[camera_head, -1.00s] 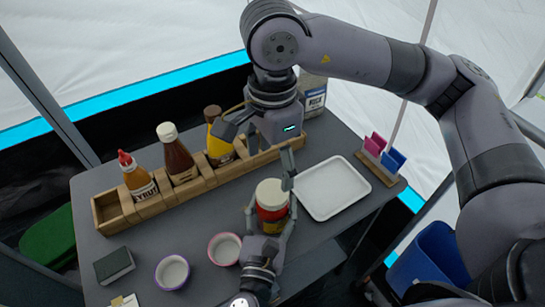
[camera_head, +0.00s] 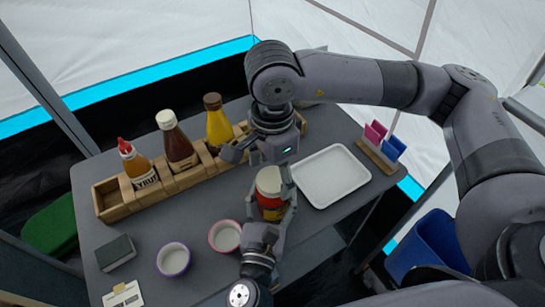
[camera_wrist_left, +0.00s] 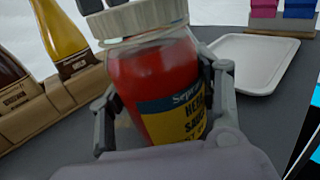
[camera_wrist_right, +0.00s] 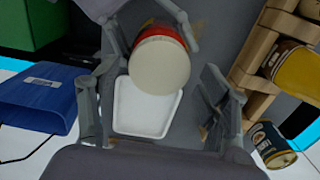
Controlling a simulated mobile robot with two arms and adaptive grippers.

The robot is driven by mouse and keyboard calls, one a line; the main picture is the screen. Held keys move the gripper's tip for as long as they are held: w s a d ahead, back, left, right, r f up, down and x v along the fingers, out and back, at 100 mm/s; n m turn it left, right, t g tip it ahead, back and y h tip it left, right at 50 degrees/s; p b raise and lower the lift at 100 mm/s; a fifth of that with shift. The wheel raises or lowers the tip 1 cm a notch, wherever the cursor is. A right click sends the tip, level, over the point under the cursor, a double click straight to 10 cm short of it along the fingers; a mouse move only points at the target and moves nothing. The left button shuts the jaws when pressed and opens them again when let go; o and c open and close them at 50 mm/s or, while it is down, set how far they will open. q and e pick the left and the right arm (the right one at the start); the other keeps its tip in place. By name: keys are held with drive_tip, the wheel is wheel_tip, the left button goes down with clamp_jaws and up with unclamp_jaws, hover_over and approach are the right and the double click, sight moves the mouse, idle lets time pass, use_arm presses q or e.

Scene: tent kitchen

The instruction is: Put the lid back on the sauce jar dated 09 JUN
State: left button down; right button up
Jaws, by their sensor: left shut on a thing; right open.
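The sauce jar (camera_wrist_left: 155,85) is red with a blue and yellow label. Its date cannot be read. A cream lid (camera_wrist_left: 145,18) sits on the jar's mouth, and its flat top (camera_wrist_right: 159,66) shows in the right wrist view. Whether it is fully seated cannot be told. My left gripper (camera_head: 272,205) is shut around the jar's body, and the jar stands nearly upright. My right gripper (camera_head: 262,161) is open just above the lid. In the right wrist view the lid lies between its spread fingers (camera_wrist_right: 157,75).
A white tray (camera_head: 330,176) lies right of the jar. A wooden rack (camera_head: 110,202) with syrup and sauce bottles runs along the back left. Two small bowls (camera_head: 173,260) (camera_head: 225,237) and a dark block (camera_head: 115,252) are at the front left. A card holder (camera_head: 377,157) stands at the right.

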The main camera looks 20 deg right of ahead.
drive_tip(key=shift+f, duration=0.4)
drive_tip(key=c, duration=1.2)
drive_tip(key=shift+m, duration=0.8)
drive_tip(key=o, duration=1.3)
drive_tip(key=shift+o, duration=0.2)
wheel_tip(320, 180, up, 12)
